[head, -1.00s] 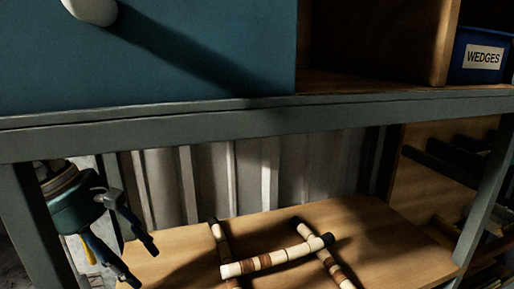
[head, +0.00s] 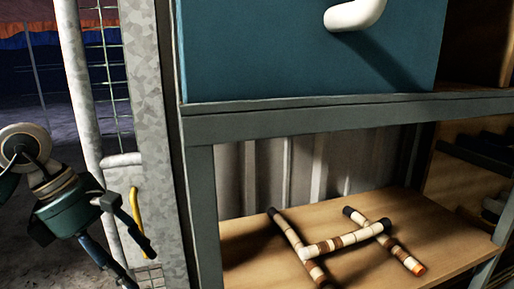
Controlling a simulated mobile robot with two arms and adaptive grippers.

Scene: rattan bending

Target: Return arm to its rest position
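My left gripper (head: 136,266) is at the lower left of the head view, in front of a grey metal post. Its two dark fingers are apart, with nothing between them, and point down to the right. It is outside the shelf, left of the shelf's front leg. My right gripper is not in view. On the wooden shelf board lie banded rattan pieces in a rough H: a left stick (head: 289,234), a crosspiece (head: 345,240) and a right stick (head: 398,251). They are well to the right of my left gripper and apart from it.
A grey shelf frame (head: 330,120) carries a teal cabinet (head: 270,50) with a white handle (head: 356,14). A galvanised post (head: 154,130) and a wire mesh panel (head: 112,75) stand left of it. Dark open floor (head: 45,85) shows at the far left.

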